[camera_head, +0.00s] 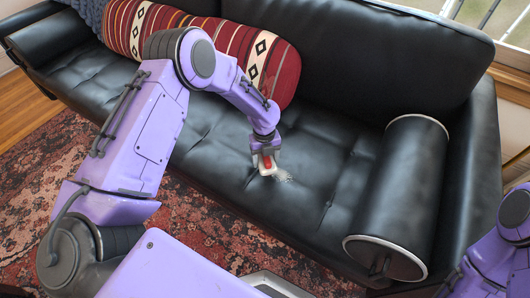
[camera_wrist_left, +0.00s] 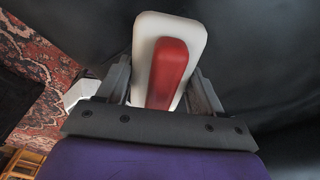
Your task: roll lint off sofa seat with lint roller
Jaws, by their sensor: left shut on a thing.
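The lint roller (camera_head: 267,161) has a white body and a red part, and sits between the fingers of my left gripper (camera_head: 265,150), low over the sofa seat. In the left wrist view the roller's red part (camera_wrist_left: 168,72) lies in front of its white part, between the two fingers of my left gripper (camera_wrist_left: 165,92). A whitish patch of lint (camera_head: 283,176) lies on the black seat (camera_head: 310,150) just right of the roller. I cannot tell whether the roller touches the seat. My right arm shows at the right edge, with its gripper out of view.
A black bolster (camera_head: 400,185) lies at the right end of the seat. A long red striped cushion (camera_head: 215,35) leans on the backrest (camera_head: 370,50). A patterned rug (camera_head: 190,225) covers the floor in front. The seat between roller and bolster is clear.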

